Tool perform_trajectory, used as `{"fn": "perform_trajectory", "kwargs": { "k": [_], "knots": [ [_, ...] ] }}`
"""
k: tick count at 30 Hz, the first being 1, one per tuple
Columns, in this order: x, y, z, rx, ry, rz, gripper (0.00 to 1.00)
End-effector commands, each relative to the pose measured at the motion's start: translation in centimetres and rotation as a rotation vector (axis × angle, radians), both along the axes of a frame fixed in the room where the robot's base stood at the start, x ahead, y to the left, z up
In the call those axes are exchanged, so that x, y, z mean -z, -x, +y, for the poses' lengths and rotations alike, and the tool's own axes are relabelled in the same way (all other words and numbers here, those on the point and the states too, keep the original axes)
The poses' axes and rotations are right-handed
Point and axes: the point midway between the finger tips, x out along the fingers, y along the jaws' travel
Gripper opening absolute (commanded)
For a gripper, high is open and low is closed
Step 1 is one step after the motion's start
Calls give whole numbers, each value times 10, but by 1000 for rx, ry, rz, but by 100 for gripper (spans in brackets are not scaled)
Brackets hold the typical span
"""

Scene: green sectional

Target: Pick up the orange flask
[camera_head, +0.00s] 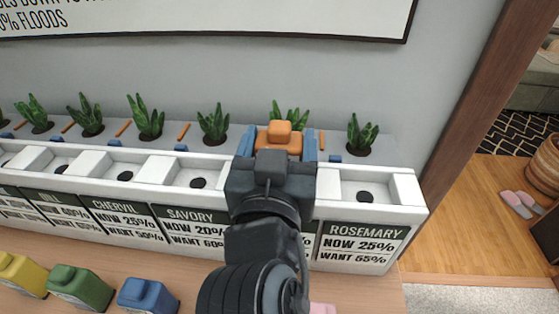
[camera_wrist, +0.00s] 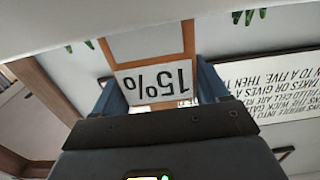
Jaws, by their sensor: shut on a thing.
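The orange flask (camera_head: 280,136) is between the two blue fingers of my gripper (camera_head: 278,145), above the white planter rack. My gripper is shut on it, and its stopper-like top shows above the dark wrist. In the wrist view, a white label reading 15% (camera_wrist: 155,84), upside down, shows between the fingers of my gripper (camera_wrist: 160,92). The flask's lower part is hidden behind my gripper in the head view.
The white rack (camera_head: 410,190) has square wells, plants behind them and dark price labels in front. Yellow (camera_head: 24,274), green (camera_head: 80,288) and blue (camera_head: 147,296) flasks stand on the wooden surface at the lower left. A wall sign (camera_head: 250,12) hangs behind. A brown door frame (camera_head: 487,90) stands at right.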

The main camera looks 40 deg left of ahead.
Motion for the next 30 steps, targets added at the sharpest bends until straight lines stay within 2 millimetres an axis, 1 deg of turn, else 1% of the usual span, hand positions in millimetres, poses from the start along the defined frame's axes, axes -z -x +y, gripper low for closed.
{"fn": "perform_trajectory", "kwargs": {
  "k": [1, 2, 9, 17, 20, 23, 26, 29, 30],
  "knots": [
    [0, 0, 0, 0, 0, 0, 63],
    [0, 0, 0, 0, 0, 0, 60],
    [0, 0, 0, 0, 0, 0, 37],
    [-1, 0, 0, 0, -1, -2, 36],
    [-5, 0, 0, 0, -3, -1, 36],
    [-14, 0, 0, 1, -4, -3, 36],
    [-27, -1, 0, 1, -6, -4, 36],
    [-45, 0, 0, 0, -6, -4, 36],
    [-47, 3, -10, 2, -5, -2, 36]
  ]
}}
